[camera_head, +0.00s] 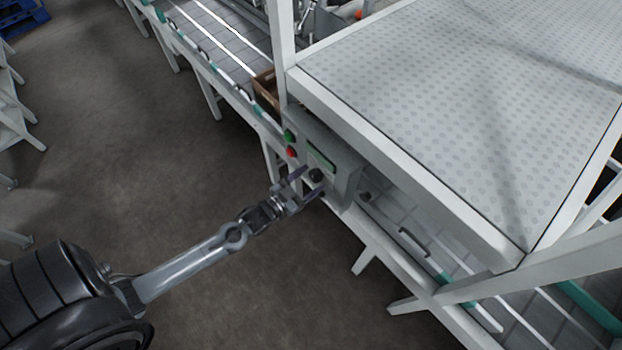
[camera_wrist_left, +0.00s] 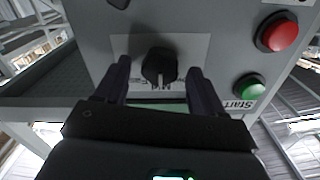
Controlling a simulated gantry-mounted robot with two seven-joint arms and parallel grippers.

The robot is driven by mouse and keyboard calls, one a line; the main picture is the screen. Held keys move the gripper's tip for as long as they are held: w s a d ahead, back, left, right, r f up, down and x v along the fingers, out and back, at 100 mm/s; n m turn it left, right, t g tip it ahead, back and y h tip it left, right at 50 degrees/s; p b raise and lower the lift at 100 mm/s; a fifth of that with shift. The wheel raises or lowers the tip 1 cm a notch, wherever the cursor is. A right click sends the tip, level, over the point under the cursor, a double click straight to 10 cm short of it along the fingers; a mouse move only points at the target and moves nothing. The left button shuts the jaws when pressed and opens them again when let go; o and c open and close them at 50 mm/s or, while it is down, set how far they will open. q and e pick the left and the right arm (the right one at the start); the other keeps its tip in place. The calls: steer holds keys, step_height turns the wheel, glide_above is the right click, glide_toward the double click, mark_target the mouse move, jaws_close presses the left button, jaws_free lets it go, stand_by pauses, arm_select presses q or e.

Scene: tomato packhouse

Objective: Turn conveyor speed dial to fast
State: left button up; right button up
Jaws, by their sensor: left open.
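The speed dial (camera_head: 316,175) is a small black round knob on the front of a grey control box (camera_head: 345,170). In the left wrist view the dial (camera_wrist_left: 159,66) sits on a pale label with a light pointer mark; the label text is partly hidden and too small to read. My left gripper (camera_head: 306,183) reaches the box from the left. Its two dark fingers are open, one on each side of the dial. In the left wrist view, gaps show between the fingers (camera_wrist_left: 161,80) and the dial. My right gripper is not in view.
A green button (camera_head: 289,135) and a red button (camera_head: 292,152) sit left of the dial; the wrist view also shows the green Start button (camera_wrist_left: 249,87) and the red button (camera_wrist_left: 278,32). A white-framed perforated table (camera_head: 450,90) overhangs the box. Open floor lies left.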

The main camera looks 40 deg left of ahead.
arm_select(q)
steer(key=shift+w+d, duration=0.1)
steer(key=shift+w, duration=0.5)
steer(key=shift+c, duration=0.3)
steer(key=c, duration=1)
